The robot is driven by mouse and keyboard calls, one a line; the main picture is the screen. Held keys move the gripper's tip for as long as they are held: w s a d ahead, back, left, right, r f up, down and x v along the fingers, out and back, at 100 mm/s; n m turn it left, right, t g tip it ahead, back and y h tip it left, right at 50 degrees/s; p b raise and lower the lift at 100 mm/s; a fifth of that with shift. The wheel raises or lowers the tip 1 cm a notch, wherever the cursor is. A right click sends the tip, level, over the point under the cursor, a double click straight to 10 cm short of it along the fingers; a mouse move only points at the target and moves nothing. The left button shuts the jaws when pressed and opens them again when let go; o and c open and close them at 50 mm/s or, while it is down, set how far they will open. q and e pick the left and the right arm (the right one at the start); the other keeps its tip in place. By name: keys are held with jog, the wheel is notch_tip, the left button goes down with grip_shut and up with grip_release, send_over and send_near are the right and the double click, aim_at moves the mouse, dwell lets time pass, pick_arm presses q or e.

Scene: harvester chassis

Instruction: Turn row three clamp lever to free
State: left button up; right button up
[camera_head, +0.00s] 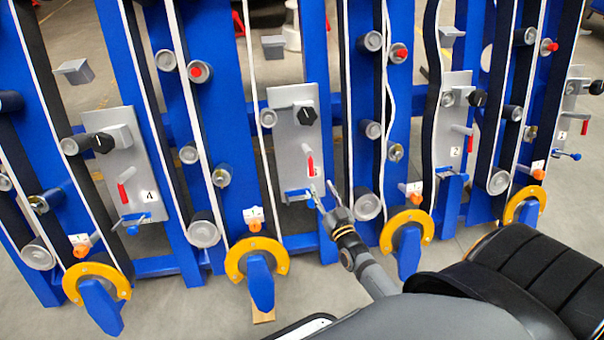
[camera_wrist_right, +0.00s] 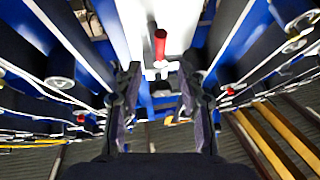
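The plate labelled 4 (camera_head: 149,196) is far left and the one labelled 2 (camera_head: 455,151) is right of centre. The grey plate (camera_head: 284,135) between them has no readable number; by order it is row three. It carries a black knob, a red-handled lever (camera_head: 311,165) pointing down, and a blue lever part (camera_head: 297,193) at its bottom edge. Which is the clamp lever is unclear. My right gripper (camera_head: 323,194) is at this plate's lower right corner, below the red handle. In the right wrist view its fingers (camera_wrist_right: 158,88) are apart, with the red handle (camera_wrist_right: 160,44) beyond them. My left gripper is out of view.
Blue uprights with belts and grey rollers flank the plate. A yellow ring guide (camera_head: 238,262) and an orange knob (camera_head: 255,226) sit below left, another yellow ring (camera_head: 427,222) to the right. The grey floor in front is mostly open.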

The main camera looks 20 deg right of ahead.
aim_at(312, 169)
jog(key=w, duration=0.3)
jog(key=w+b, duration=0.1)
jog(key=w, duration=0.2)
jog(key=w+b, duration=0.1)
jog(key=w, duration=0.2)
jog(key=shift+w+d+f, duration=0.1)
jog(key=shift+w+d, duration=0.05)
jog(key=shift+d, duration=0.25)
jog(key=shift+w, duration=0.4)
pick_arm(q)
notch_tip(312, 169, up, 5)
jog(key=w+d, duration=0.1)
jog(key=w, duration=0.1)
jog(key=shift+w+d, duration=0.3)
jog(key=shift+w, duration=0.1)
pick_arm(e)
jog(key=shift+c, duration=0.4)
grip_shut()
